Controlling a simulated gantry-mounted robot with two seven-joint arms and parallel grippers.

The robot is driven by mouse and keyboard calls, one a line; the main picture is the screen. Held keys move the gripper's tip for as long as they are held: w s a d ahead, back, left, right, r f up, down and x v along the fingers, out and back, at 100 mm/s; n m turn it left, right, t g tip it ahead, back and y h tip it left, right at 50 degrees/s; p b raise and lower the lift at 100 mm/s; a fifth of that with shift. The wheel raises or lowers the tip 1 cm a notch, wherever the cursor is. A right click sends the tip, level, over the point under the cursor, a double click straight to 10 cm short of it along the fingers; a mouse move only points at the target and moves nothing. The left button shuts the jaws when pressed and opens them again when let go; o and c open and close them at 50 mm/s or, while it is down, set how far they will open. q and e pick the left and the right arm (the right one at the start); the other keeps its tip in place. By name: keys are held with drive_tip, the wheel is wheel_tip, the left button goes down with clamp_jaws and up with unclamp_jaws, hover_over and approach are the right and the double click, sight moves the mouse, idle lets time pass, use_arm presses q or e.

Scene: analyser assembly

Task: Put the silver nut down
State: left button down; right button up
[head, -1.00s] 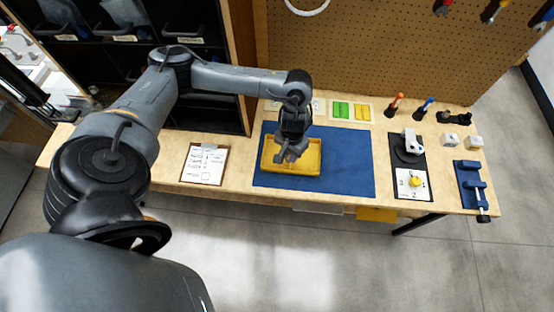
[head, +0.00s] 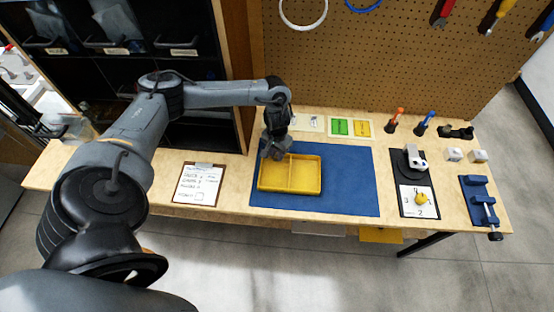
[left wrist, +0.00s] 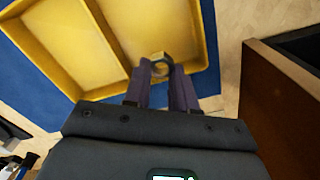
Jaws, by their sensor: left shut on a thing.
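The silver nut (left wrist: 160,57) shows in the left wrist view, pinched between the fingertips of my left gripper (left wrist: 159,69). My left gripper (head: 272,151) is shut on it, over the back-left corner area of the yellow tray (head: 308,191). In the left wrist view the nut appears in front of one compartment of the tray (left wrist: 181,87), near its rim. I cannot tell how high it is above the tray floor. The nut is too small to make out in the head view. My right gripper is not in view.
The tray lies on a blue mat (head: 350,187) and has a divider. A dark cabinet with a wooden side (head: 236,65) stands close behind and left. A clipboard (head: 198,184) lies left of the mat. Green and yellow cards (head: 350,127) lie behind. The mat's right part is clear.

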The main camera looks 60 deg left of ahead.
sight(277, 163)
use_arm(q)
wheel_tip(277, 163, down, 3)
drive_tip(key=shift+f+b, duration=0.2)
drive_tip(key=shift+b, duration=0.3)
drive_tip(key=shift+f, duration=0.3)
drive_tip(key=shift+f, duration=0.2)
drive_tip(key=c, duration=1.2)
unclamp_jaws()
